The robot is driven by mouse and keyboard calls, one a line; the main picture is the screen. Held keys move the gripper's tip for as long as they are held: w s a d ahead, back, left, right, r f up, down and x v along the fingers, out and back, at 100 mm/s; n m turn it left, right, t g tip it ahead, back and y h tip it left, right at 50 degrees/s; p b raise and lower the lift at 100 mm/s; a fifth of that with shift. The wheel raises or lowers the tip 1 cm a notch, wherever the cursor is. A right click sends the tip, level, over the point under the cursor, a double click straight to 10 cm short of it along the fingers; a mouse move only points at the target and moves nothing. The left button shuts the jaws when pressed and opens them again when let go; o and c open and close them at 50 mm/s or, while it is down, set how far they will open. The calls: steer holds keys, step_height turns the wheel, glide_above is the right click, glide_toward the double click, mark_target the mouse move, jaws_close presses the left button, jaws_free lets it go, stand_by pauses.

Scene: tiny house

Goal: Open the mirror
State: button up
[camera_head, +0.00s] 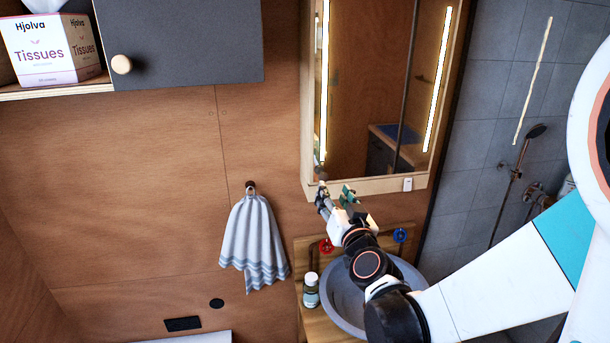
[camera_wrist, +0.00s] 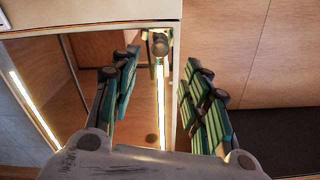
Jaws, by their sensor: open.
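The mirror (camera_head: 365,90) is a wall cabinet with a pale wood frame and two lit vertical strips, at the upper right of the head view. Its door looks shut. The mirror glass (camera_wrist: 105,95) also fills the left of the wrist view. My gripper (camera_head: 335,190) is at the mirror's lower left corner, with its green-padded fingers apart and empty. In the wrist view my gripper (camera_wrist: 160,65) has one finger over the glass and one beyond the cabinet's side edge. A small round knob (camera_wrist: 160,43) shows between the fingers, ahead of them. I cannot tell whether they touch it.
A round sink (camera_head: 345,300) is below my arm, with red (camera_head: 327,246) and blue (camera_head: 400,235) tap handles and a small bottle (camera_head: 311,290). A striped towel (camera_head: 253,240) hangs left. A grey cupboard (camera_head: 185,40) and tissue box (camera_head: 50,50) are upper left.

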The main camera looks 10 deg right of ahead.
mark_target(324, 178)
steer(key=w, duration=0.9)
jaws_close()
